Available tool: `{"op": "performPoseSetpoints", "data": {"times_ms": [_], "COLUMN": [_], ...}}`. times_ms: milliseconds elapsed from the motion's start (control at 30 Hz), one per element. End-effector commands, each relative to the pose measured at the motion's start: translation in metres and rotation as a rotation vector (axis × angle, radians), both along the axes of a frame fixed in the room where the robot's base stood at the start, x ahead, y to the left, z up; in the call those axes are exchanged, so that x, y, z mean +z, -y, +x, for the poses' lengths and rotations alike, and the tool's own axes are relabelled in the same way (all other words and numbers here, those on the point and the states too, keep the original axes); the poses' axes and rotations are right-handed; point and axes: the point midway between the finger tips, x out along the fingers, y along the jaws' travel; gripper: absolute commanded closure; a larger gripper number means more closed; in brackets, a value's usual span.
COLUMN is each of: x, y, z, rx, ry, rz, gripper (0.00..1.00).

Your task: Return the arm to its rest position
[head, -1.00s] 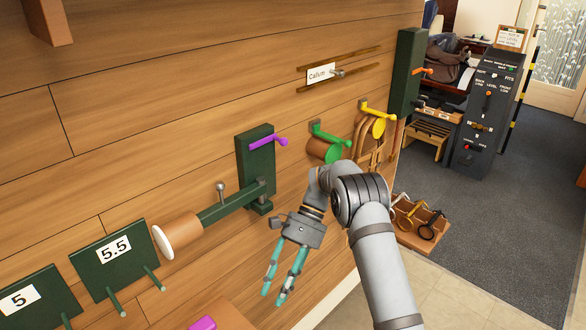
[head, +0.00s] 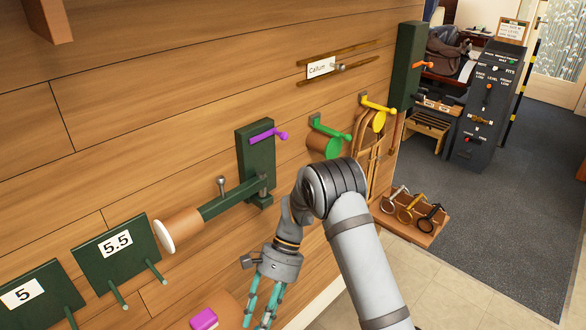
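My gripper (head: 260,314) hangs low in front of the wooden wall, its teal fingers pointing down. The fingers stand apart with nothing seen between them, and their tips reach the bottom edge of the picture. My arm comes up from the bottom right, bends at a dark joint and drops to the gripper. A magenta block (head: 204,319) lies on a wooden surface just left of the fingers, apart from them.
A green bracket (head: 256,160) with a purple lever and a brown cylinder (head: 180,229) juts from the wall. Green plates (head: 117,255) with pegs stand at left. A rack of rings (head: 408,212) sits right of my arm. Grey floor (head: 500,230) is clear at right.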

Motion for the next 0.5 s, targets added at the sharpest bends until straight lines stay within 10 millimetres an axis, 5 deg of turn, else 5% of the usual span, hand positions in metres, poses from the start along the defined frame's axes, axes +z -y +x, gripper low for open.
{"op": "performPoseSetpoints", "data": {"times_ms": [500], "x": [0.0064], "y": [-0.009], "z": [-0.0098], "rx": [0.001], "ry": [0.168], "rz": [-0.165], "gripper": [0.66]}}
